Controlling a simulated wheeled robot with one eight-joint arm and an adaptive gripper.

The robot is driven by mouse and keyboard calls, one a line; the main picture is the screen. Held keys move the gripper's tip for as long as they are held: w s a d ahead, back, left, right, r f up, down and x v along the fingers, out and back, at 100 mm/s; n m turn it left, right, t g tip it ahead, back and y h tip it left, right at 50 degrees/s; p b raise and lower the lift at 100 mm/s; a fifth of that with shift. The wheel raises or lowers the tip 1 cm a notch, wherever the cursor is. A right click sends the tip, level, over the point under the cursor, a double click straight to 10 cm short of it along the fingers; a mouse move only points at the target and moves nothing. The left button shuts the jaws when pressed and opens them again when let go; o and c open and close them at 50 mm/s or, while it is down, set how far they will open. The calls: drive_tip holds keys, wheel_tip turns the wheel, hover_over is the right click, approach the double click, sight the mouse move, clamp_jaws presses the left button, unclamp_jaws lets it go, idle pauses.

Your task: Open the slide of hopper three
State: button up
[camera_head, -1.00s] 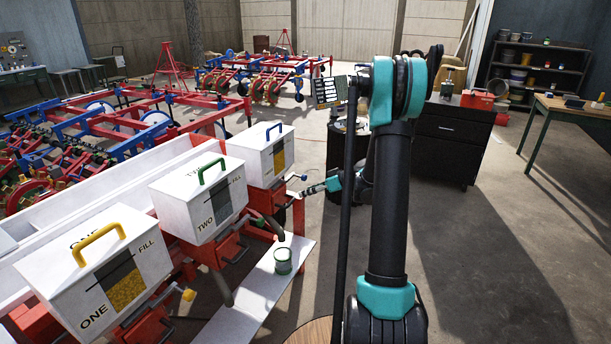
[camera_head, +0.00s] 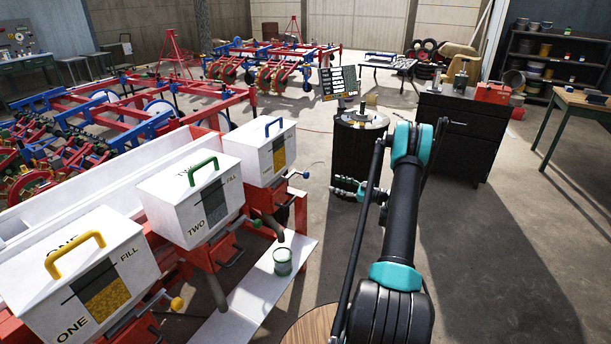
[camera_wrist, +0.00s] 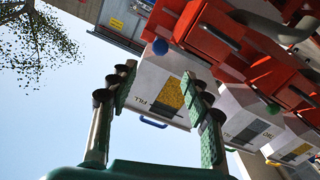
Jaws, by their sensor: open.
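Hopper three is the far white box (camera_head: 262,152) with a blue handle, mounted on a red frame; it is also in the wrist view (camera_wrist: 152,84). In the head view a blue knob (camera_head: 305,174) sticks out at its lower right. A blue knob (camera_wrist: 160,46) also shows in the wrist view, beside red metalwork. My gripper (camera_head: 336,187) is open and empty, to the right of the hopper and apart from it. Its two padded fingers (camera_wrist: 158,105) frame hopper three in the wrist view. I cannot tell the slide's position.
Hopper two (camera_head: 190,205) has a green handle and hopper one (camera_head: 75,285) a yellow one. A green tin (camera_head: 283,261) stands on a white board (camera_head: 250,300) below. A dark drum (camera_head: 358,150) stands behind my gripper.

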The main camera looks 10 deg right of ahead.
sight(308, 176)
drive_tip(key=x, duration=1.6)
drive_tip(key=shift+w+a, duration=0.1)
drive_tip(key=shift+a, duration=0.1)
drive_tip(key=shift+c, duration=0.4)
clamp_jaws()
